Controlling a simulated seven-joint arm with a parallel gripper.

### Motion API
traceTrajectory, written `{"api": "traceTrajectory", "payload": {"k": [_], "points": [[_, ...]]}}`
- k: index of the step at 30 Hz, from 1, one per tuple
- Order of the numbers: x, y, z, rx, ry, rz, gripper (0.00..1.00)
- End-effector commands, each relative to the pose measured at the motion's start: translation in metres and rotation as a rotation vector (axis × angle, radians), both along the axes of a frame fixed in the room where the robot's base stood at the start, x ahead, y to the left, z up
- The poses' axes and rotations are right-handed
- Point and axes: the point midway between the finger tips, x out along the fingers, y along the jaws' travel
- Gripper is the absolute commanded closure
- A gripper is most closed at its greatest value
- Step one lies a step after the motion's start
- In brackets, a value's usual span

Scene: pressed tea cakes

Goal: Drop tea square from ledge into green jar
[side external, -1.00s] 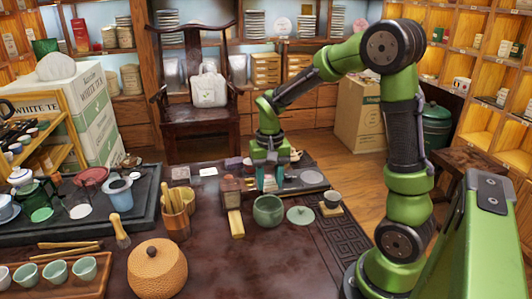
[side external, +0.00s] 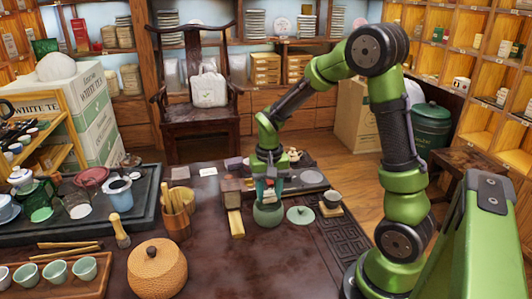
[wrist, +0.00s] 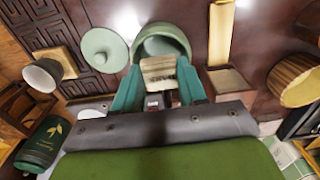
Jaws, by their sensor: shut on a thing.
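My gripper (side external: 268,192) is just above the green jar (side external: 268,214), with its teal fingers at the jar's mouth. In the wrist view my gripper (wrist: 160,88) is shut on a tan tea square (wrist: 160,72) with dark lettering. The square overlaps the near part of the open mouth of the green jar (wrist: 167,28); I cannot tell whether its edge is below the rim. In the side view the square is hard to make out between the fingers.
The pale green lid (side external: 300,214) lies right of the jar; a dark cup (side external: 332,199) stands on a wooden coaster beyond it. Left of the jar are a brown box (side external: 230,188), a yellow wooden bar (side external: 236,222) and a tool holder (side external: 177,222).

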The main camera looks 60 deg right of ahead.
Motion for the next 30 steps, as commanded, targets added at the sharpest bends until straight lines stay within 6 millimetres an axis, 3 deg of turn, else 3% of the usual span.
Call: {"api": "traceTrajectory", "payload": {"k": [9, 10, 16, 30], "points": [[0.0003, 0.0000, 0.0005, 0.000, -0.001, 0.000, 0.87], [0.0003, 0.0000, 0.0005, 0.000, -0.001, 0.000, 0.57], [0.0003, 0.0000, 0.0005, 0.000, -0.001, 0.000, 0.29], [0.0002, 0.0001, 0.0004, -0.001, -0.001, 0.000, 0.29]]}}
